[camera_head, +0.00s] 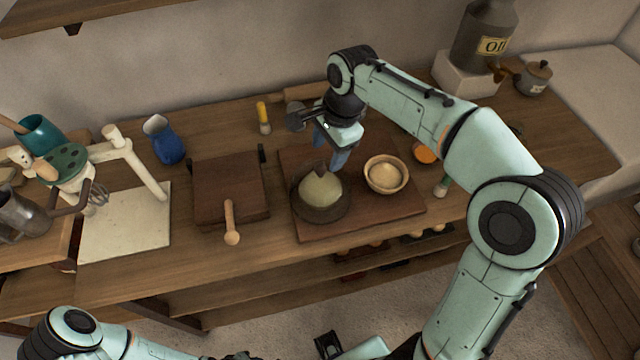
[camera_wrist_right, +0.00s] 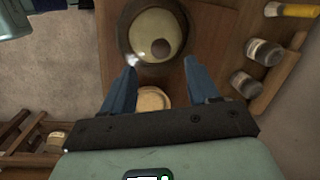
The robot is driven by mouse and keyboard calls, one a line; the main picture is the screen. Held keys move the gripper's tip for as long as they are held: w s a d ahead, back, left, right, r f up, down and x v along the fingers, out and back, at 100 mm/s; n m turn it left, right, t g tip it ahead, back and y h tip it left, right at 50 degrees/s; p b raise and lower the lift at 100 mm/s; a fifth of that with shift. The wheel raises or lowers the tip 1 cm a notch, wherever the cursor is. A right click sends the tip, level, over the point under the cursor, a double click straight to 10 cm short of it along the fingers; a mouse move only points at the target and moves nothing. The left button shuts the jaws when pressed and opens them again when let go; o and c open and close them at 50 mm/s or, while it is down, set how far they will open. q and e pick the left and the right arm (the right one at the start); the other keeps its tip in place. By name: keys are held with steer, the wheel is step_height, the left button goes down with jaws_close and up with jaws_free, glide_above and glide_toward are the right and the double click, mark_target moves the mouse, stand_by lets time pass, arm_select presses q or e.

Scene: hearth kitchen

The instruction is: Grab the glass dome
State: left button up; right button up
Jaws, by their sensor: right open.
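The glass dome (camera_head: 321,189) stands on a dark round plate (camera_head: 322,213) on the wooden board, with something pale inside it. In the right wrist view the dome (camera_wrist_right: 148,30) shows from above with its dark round knob (camera_wrist_right: 160,48). My right gripper (camera_head: 331,160) hangs just above and behind the dome. Its blue fingers (camera_wrist_right: 160,68) are spread apart and empty, and the dome lies just beyond their tips. I see no clear contact. My left arm shows at the bottom left of the head view; its jaws cannot be made out.
A bowl of pale powder (camera_head: 385,174) stands right of the dome on the same board (camera_head: 408,209). Jars (camera_wrist_right: 264,52) sit near the board. The front counter strip is clear.

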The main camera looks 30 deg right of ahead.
mark_target(321, 165)
steer(key=shift+w+a+f+b, duration=0.1)
steer(key=shift+w+a+f, duration=0.1)
steer(key=shift+f, duration=0.8)
steer(key=shift+w+a+f+b, duration=0.1)
steer(key=shift+w+a+f, duration=0.05)
steer(key=shift+f, duration=0.85)
steer(key=shift+w+a+f+b, duration=0.1)
steer(key=shift+w+a+f, duration=0.1)
steer(key=shift+f, duration=0.8)
jaws_close()
